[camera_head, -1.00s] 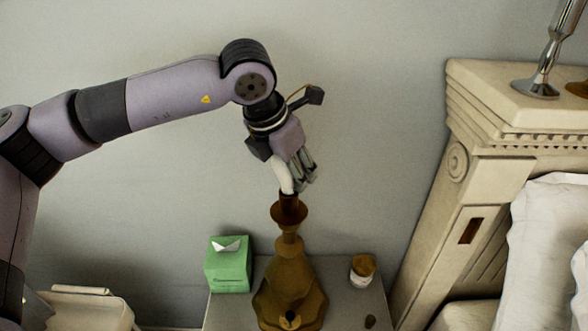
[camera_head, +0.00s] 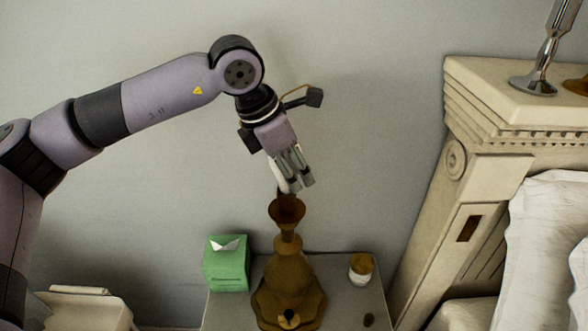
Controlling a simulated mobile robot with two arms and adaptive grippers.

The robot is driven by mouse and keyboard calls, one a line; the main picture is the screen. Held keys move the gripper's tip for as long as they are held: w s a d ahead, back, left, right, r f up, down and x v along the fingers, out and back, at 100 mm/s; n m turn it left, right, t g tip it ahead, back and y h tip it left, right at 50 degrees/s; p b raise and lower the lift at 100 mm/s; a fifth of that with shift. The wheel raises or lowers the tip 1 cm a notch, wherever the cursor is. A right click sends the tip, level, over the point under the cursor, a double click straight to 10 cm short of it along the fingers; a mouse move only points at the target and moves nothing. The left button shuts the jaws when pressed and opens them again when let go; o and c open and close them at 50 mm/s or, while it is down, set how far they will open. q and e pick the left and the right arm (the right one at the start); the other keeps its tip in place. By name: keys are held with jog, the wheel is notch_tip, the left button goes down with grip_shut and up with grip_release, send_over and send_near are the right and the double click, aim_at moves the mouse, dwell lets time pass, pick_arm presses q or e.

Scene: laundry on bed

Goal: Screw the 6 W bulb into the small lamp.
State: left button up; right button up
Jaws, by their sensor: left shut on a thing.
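A brown-gold lamp (camera_head: 290,275) without a shade stands upright on the nightstand, with its flared socket cup (camera_head: 287,209) at the top. My left gripper (camera_head: 294,188) points down just above the cup. It is shut on a white bulb (camera_head: 280,178), which shows at the left side of the fingers. The bulb's lower end is at the cup, but I cannot tell whether it is seated in the socket. No wattage mark is readable. My right gripper is out of view.
A green tissue box (camera_head: 227,264) is left of the lamp on the nightstand (camera_head: 342,303). A small jar with a gold lid (camera_head: 361,268) is at the right, with a small dark knob-like thing (camera_head: 369,320) near it. The carved headboard (camera_head: 470,190) and bed are further right.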

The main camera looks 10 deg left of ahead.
pick_arm(q)
jog(key=shift+r+m+g+h, duration=0.15)
jog(key=shift+m+g, duration=0.05)
jog(key=shift+m, duration=0.5)
jog(key=shift+r+m+g+h, duration=0.15)
jog(key=shift+m+g, duration=0.05)
jog(key=shift+m, duration=0.5)
jog(key=shift+s+d+m+g+p, duration=0.1)
jog(key=shift+m+g+p, duration=0.25)
jog(key=shift+m, duration=0.35)
jog(key=shift+s+m+g, duration=0.1)
jog(key=shift+m+g, duration=0.25)
jog(key=shift+m, duration=0.65)
jog(key=shift+s+m+g+p, duration=0.15)
jog(key=shift+m+g+p, duration=0.15)
jog(key=shift+m, duration=0.6)
jog(key=shift+s+m+g+p, duration=0.1)
jog(key=shift+m+g+p, duration=0.15)
jog(key=shift+m, duration=0.65)
